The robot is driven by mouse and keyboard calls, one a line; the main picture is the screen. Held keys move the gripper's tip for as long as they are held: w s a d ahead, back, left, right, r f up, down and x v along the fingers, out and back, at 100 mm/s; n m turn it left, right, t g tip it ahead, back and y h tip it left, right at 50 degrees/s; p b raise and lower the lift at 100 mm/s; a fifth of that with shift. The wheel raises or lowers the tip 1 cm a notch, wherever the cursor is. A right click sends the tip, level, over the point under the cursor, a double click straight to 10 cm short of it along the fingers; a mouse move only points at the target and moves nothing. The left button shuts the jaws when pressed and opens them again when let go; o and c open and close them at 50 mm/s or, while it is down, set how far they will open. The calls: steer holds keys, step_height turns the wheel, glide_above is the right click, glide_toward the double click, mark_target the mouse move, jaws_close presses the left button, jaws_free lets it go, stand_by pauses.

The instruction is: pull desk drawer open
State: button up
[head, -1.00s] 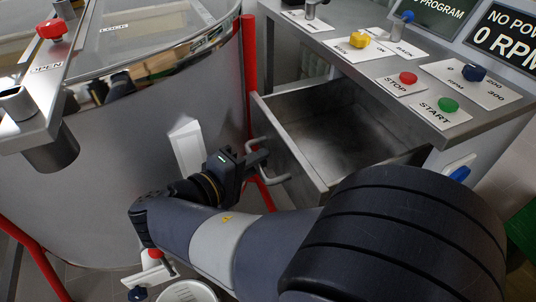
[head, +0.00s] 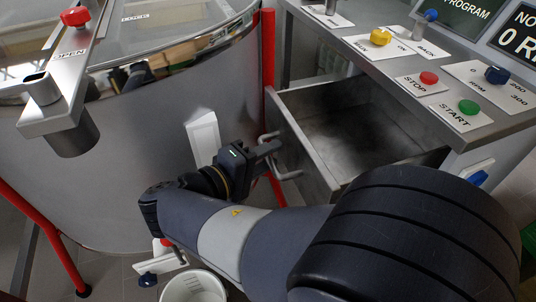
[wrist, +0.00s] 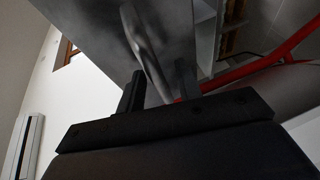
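The desk drawer (head: 359,136) is a grey metal box pulled well out from under the control desk, and its inside looks empty. Its bent metal bar handle (head: 291,175) is on the drawer front. The handle also shows in the wrist view (wrist: 146,45), running between the two dark fingers. My gripper (head: 271,151) is at the handle, with its fingers on either side of the bar. In the wrist view my gripper (wrist: 158,88) looks open, the fingers standing apart. The far part of the handle is partly hidden by the finger in the head view.
A large steel tank (head: 120,190) stands close on the left, with a red post (head: 268,55) between it and the desk. The desk top (head: 405,75) carries several buttons and knobs. A white bucket (head: 193,287) stands on the floor below my arm.

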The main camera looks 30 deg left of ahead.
steer(key=p+v, duration=0.2)
steer(key=v, duration=0.8)
steer(key=shift+s+p, duration=0.2)
steer(key=shift+p, duration=0.15)
steer(key=shift+r, duration=0.1)
steer(key=b+x, duration=0.3)
steer(key=x, duration=0.7)
steer(key=shift+w, duration=0.15)
steer(key=shift+w+d, duration=0.25)
steer(key=shift+w, duration=0.2)
